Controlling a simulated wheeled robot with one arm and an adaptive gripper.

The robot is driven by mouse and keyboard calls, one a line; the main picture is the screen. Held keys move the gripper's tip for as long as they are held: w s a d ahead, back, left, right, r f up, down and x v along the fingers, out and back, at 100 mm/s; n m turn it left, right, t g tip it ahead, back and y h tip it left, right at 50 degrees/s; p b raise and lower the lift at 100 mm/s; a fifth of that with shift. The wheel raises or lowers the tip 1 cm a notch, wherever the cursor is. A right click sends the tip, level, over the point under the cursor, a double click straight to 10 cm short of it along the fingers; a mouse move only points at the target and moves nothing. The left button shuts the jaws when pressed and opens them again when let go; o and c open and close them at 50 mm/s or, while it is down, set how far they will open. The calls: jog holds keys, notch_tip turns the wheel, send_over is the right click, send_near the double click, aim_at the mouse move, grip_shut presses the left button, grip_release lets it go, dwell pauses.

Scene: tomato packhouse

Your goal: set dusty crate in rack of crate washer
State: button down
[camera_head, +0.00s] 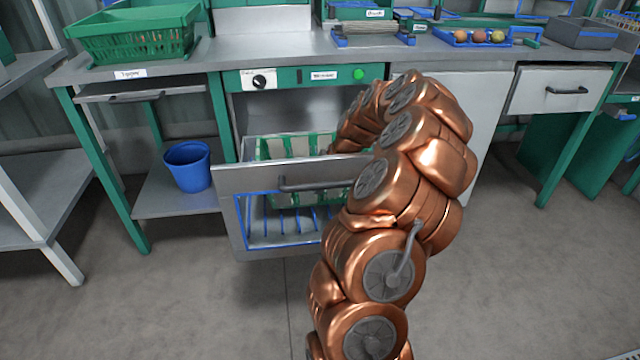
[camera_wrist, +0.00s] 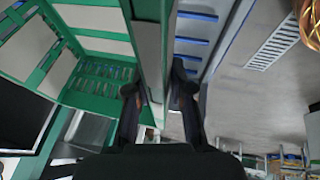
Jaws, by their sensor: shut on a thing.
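The green crate (camera_head: 280,148) with pale panels is in the open front of the crate washer (camera_head: 300,105), behind the grey handled front (camera_head: 265,178). I cannot tell whether it rests on anything. A rack with blue bars (camera_head: 285,222) shows below that handle. In the wrist view the crate (camera_wrist: 98,45) fills the upper left, and blue strips (camera_wrist: 195,48) show to its right. My gripper (camera_wrist: 158,88) is shut on the crate's near wall, with one finger on each side. In the head view my copper arm hides the gripper and the crate's right part.
Another green crate (camera_head: 135,35) stands on the counter at left. A blue bucket (camera_head: 188,165) stands on the shelf left of the washer. A tray with several round fruits (camera_head: 480,37) is on the counter at right. The floor before the washer is clear at left.

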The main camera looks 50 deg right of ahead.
jog(key=c, duration=0.9)
grip_release()
jog(key=shift+c, duration=0.2)
jog(key=shift+f, duration=0.1)
jog(key=c, duration=0.3)
jog(key=shift+r+p, duration=1.15)
jog(key=shift+r, duration=6.4)
